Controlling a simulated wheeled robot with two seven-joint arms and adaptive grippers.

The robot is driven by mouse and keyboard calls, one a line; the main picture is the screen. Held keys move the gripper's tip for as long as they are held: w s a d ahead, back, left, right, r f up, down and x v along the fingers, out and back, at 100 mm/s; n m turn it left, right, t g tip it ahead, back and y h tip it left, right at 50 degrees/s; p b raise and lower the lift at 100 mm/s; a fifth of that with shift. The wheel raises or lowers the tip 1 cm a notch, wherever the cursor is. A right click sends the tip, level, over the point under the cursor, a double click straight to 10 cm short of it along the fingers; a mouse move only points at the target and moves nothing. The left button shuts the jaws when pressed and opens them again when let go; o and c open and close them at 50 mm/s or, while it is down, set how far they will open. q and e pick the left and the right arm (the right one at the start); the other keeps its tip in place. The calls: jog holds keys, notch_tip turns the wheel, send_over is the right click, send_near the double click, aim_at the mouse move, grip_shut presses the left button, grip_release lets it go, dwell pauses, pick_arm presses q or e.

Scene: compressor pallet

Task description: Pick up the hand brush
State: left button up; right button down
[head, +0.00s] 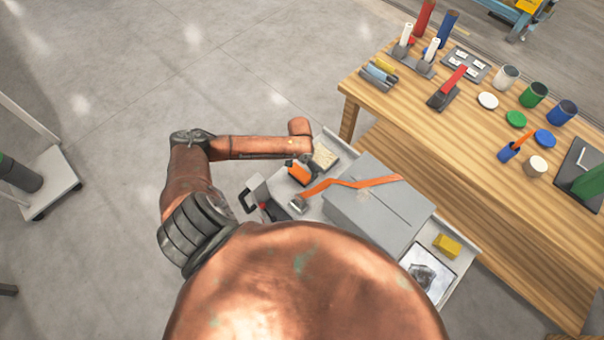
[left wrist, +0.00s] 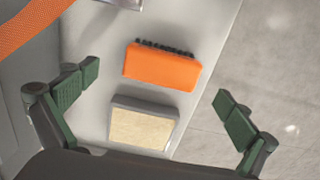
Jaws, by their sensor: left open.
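The hand brush is an orange block with dark bristles along one side (left wrist: 162,66). It lies on the light grey pallet top (left wrist: 95,115). In the head view the brush (head: 299,174) shows at the pallet's left end, just below my left wrist. My left gripper (left wrist: 157,88) is open and empty, with its green-padded fingers spread wide on either side. In the left wrist view the brush lies between and beyond the fingertips, apart from both. My right gripper is not in view.
A grey block with a beige face (left wrist: 142,122) lies close beside the brush. A grey box (head: 365,215) with an orange strap (head: 350,184) stands on the pallet. A wooden workbench (head: 405,105) with cans and tools stands at the right.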

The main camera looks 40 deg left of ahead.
aim_at(300, 172)
pick_arm(q)
jog(key=f, duration=0.4)
jog(key=shift+w+a+f+b, duration=0.1)
jog(key=shift+a+f+b, duration=0.1)
jog(key=shift+f+b, duration=0.15)
jog(key=shift+f, duration=0.4)
jog(key=c, duration=1.3)
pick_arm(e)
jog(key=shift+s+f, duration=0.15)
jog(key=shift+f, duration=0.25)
pick_arm(q)
notch_tip(300, 172, up, 10)
jog(key=shift+r+p, duration=0.1)
jog(key=shift+p, duration=0.65)
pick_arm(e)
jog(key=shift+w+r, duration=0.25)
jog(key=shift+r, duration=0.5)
